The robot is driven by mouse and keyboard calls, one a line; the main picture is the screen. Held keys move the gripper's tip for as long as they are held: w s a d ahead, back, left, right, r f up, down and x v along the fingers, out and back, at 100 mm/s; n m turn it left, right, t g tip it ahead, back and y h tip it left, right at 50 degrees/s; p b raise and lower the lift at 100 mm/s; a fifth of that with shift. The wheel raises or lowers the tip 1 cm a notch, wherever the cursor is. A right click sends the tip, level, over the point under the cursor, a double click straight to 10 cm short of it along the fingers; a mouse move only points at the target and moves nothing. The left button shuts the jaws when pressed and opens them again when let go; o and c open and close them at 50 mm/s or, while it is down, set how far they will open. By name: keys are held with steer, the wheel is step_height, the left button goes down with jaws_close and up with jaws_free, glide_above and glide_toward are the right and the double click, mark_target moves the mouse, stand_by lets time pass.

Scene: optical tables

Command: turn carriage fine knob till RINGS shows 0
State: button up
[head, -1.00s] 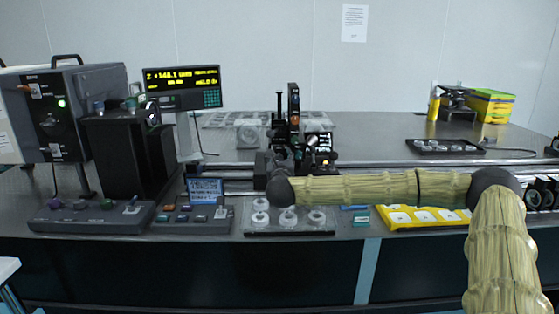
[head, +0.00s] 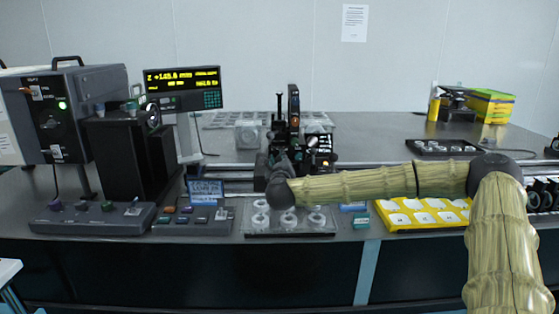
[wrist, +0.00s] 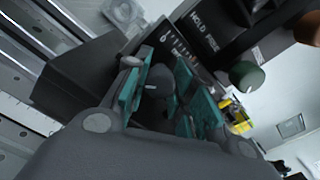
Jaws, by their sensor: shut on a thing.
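The carriage fine knob (wrist: 159,80) is a dark round knob with a white index line, in the middle of the wrist view. My gripper (wrist: 160,92) is shut on it, with teal pads on both sides. In the head view the carriage (head: 292,125) stands upright on the rail, and my wrist hides the knob and the fingertips. The readout (head: 182,88) at the left shows yellow text with a Z value near the mid 140s. The small blue screen (head: 206,188) holds several text lines. I cannot make out a RINGS value on either.
In the wrist view a green knob (wrist: 246,76) and a HOLD FREE plate (wrist: 204,32) sit close to my gripper's right. The head view shows a tray of clear rings (head: 290,232) below my wrist, a yellow tray (head: 385,213) under my arm, and control boxes (head: 92,218) at the left.

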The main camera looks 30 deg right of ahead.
steer(key=shift+n, duration=0.4)
steer(key=o, duration=1.1)
steer(key=shift+d, duration=0.1)
steer(key=shift+c, duration=0.2)
steer(key=v, duration=1.2)
